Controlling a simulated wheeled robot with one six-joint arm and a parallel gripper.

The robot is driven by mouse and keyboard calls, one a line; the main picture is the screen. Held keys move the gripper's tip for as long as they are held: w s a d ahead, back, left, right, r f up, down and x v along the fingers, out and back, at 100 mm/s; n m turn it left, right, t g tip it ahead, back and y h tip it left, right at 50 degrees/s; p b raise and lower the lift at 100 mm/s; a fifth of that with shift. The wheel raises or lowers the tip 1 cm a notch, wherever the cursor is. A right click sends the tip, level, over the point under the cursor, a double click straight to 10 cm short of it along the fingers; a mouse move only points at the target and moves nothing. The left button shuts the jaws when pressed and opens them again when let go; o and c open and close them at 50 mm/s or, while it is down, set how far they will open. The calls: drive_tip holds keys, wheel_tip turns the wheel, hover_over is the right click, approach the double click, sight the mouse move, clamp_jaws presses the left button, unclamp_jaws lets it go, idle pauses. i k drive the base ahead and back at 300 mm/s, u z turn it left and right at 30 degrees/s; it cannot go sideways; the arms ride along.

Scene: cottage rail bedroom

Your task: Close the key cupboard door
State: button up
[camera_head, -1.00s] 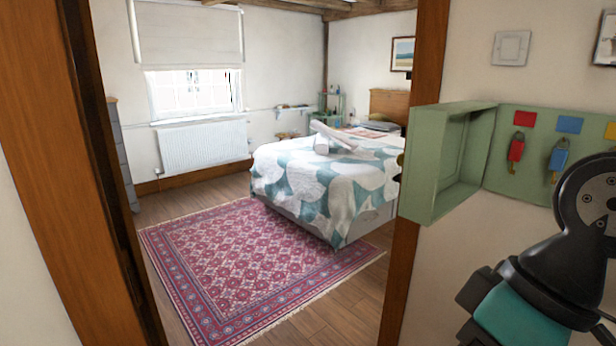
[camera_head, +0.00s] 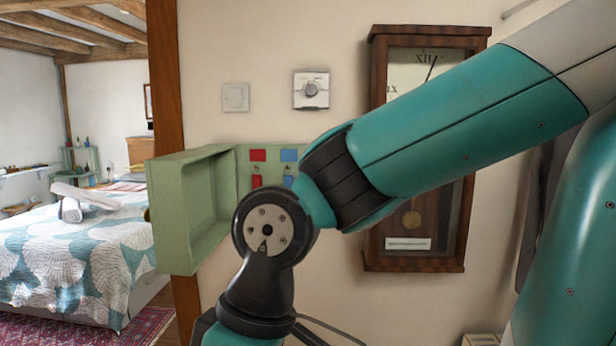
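The green key cupboard (camera_head: 284,144) is on the wall right of the wooden doorpost. Its box-like door (camera_head: 196,212) is swung wide open to the left, its hollow inner side facing me. Red and blue squares, with a red and a blue key tag under them, show on the back panel. My arm crosses in front and hides the cupboard's lower and right parts. My gripper is not visible; only my arm links show, running down past the bottom edge.
A pendulum wall clock (camera_head: 429,62) hangs to the right, partly behind my arm. A light switch (camera_head: 236,97) and a dial thermostat (camera_head: 311,90) are above the cupboard. The wooden doorpost (camera_head: 168,80) stands beside the open door, with a bed (camera_head: 75,250) beyond.

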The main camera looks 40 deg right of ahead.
sight(192, 195)
drive_tip(key=u, duration=0.4)
drive_tip(key=i, duration=1.2)
drive_tip(key=z, duration=0.3)
